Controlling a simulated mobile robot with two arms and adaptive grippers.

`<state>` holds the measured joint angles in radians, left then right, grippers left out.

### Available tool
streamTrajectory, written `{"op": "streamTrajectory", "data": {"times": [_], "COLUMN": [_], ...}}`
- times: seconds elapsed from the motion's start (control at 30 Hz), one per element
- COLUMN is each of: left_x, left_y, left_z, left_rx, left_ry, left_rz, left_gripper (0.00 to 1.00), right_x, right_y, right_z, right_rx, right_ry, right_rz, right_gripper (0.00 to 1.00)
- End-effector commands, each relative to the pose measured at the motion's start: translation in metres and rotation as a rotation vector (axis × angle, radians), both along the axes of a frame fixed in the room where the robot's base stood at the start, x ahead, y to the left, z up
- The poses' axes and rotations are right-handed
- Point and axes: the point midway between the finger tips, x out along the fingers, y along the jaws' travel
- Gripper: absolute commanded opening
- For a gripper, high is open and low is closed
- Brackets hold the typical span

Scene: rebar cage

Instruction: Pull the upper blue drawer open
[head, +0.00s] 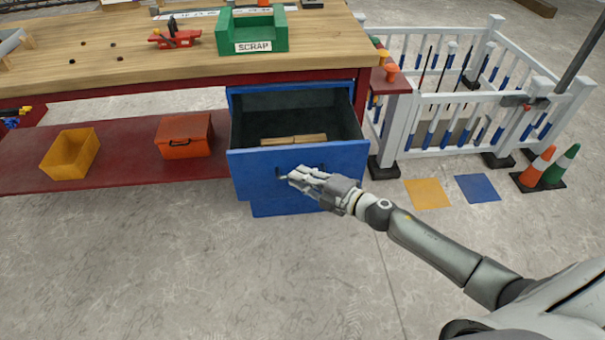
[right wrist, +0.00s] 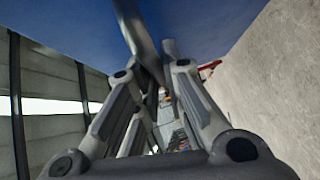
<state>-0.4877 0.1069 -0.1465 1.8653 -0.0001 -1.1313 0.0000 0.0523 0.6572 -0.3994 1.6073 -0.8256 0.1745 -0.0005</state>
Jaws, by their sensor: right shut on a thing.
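The upper blue drawer (head: 340,158) stands pulled out under the right end of the workbench, its inside open to view with a light wooden piece (head: 293,139) in it. My right gripper (head: 292,175) is at the drawer's front, shut on its handle (head: 278,173), which is mostly hidden by the fingers. In the right wrist view the fingers (right wrist: 155,65) close around the grey handle bar (right wrist: 135,35) below the blue drawer front (right wrist: 210,20). A lower blue front (head: 290,208) shows beneath the upper drawer. My left gripper is not in view.
The wooden bench top (head: 120,45) holds a green SCRAP bin (head: 251,32) and a red tool (head: 175,37). An orange toolbox (head: 184,135) and a yellow bin (head: 70,154) sit on the red lower shelf (head: 120,168). A white fence (head: 440,97) and cones (head: 537,168) stand right. Floor in front is clear.

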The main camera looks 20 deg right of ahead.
Motion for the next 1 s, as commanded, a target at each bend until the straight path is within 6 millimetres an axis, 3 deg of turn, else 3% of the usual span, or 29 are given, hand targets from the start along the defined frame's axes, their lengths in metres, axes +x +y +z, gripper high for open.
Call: {"op": "streamTrajectory", "data": {"times": [0.27,0.3,0.47,0.8,1.0], "left_x": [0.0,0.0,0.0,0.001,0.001], "left_y": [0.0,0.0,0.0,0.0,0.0], "left_z": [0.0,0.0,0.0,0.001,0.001], "left_rx": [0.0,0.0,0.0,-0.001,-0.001], "left_ry": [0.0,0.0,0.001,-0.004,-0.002], "left_rz": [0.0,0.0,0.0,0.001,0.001], "left_gripper": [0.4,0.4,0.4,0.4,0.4], "right_x": [0.0,0.0,0.0,-0.001,-0.015], "right_y": [-0.001,-0.001,0.0,-0.001,-0.009], "right_z": [0.0,0.0,0.0,0.0,0.001], "right_rx": [0.0,0.0,0.0,0.0,0.0], "right_ry": [0.0,0.0,0.0,0.0,0.002], "right_rz": [-0.002,-0.002,-0.002,-0.001,-0.001], "right_gripper": [0.0,0.12,0.32,0.32,0.32]}}
